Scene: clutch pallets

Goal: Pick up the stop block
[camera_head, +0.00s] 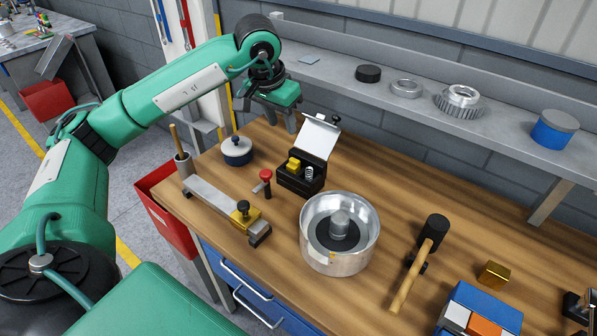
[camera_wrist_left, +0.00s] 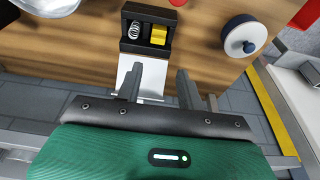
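No object is labelled as the stop block. A small yellow block (camera_head: 293,165) sits in an open black box (camera_head: 300,184) beside a metal spring; it also shows in the left wrist view (camera_wrist_left: 158,35). Another yellow block with a black knob (camera_head: 243,212) sits on a grey metal rail (camera_head: 208,195). A plain brass-coloured block (camera_head: 493,274) stands at the right of the bench. My left gripper (camera_head: 283,119) is open and empty, behind the black box. In the left wrist view its fingers (camera_wrist_left: 158,85) show against the box's raised white lid (camera_wrist_left: 151,77).
A round metal housing (camera_head: 350,262) stands right of the box, and a mallet (camera_head: 411,278) lies further right. A red-knobbed tool (camera_head: 265,177) and a blue pot with a pale lid (camera_head: 236,153) stand left of the box. A wall shelf (camera_head: 330,75) holds several round parts.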

